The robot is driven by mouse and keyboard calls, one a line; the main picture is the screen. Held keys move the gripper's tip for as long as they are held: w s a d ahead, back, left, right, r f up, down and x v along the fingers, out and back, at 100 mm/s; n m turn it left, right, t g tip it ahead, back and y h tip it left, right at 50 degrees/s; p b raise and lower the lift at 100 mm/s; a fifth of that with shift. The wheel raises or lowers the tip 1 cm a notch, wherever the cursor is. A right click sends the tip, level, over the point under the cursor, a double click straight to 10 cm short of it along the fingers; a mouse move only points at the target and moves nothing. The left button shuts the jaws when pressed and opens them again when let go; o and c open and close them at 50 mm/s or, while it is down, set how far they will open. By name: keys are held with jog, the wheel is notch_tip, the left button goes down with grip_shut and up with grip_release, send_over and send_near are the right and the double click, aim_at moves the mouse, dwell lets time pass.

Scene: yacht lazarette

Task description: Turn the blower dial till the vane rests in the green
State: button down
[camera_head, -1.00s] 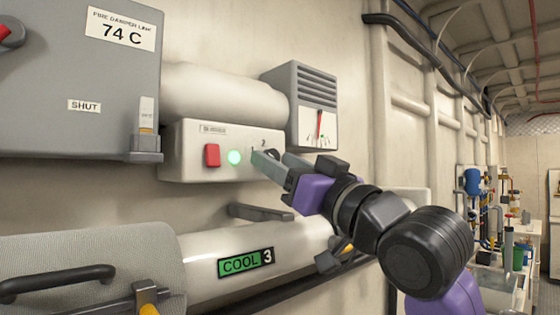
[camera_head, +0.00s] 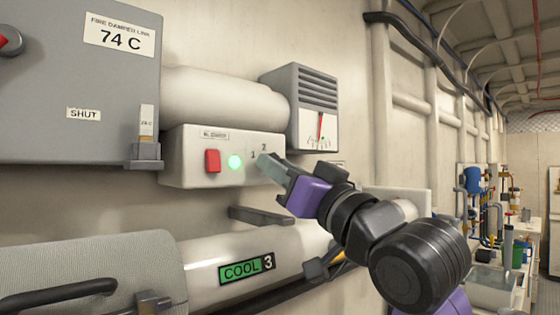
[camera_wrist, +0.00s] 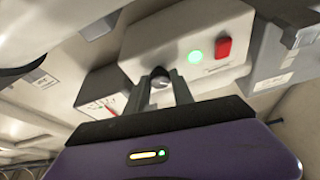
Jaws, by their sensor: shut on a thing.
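The blower dial is a small round grey knob (camera_wrist: 160,78) on a white control box (camera_head: 190,160), seen in the wrist view. My gripper (camera_head: 268,164) is shut on it, one finger on each side; it also shows in the wrist view (camera_wrist: 160,88). The vane gauge (camera_head: 319,137) has a white face with a red needle (camera_head: 320,126) standing near upright. Small green marks show low on the face; I cannot tell whether the needle lies in the green.
The box also carries a red switch (camera_head: 212,161) and a lit green lamp (camera_head: 235,162), left of my fingers. A grey damper box (camera_head: 75,75) stands at upper left. A bracket (camera_head: 260,215) juts between.

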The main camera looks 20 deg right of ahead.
jog(key=shift+s+a+r+m+g+h+p, duration=0.1)
jog(key=shift+m+g+h+p, duration=0.15)
jog(key=shift+m+h+p, duration=1.5)
jog(key=shift+w+a+r+m+g+h+p, duration=0.1)
jog(key=shift+m+g+h+p, duration=0.2)
jog(key=shift+m+p, duration=1.65)
jog(key=shift+s+a+m+g+h+p, duration=0.2)
jog(key=shift+m+h+p, duration=0.75)
jog(key=shift+m, duration=1.85)
jog(key=shift+w+d, duration=0.1)
jog(key=c, duration=1.1)
grip_release()
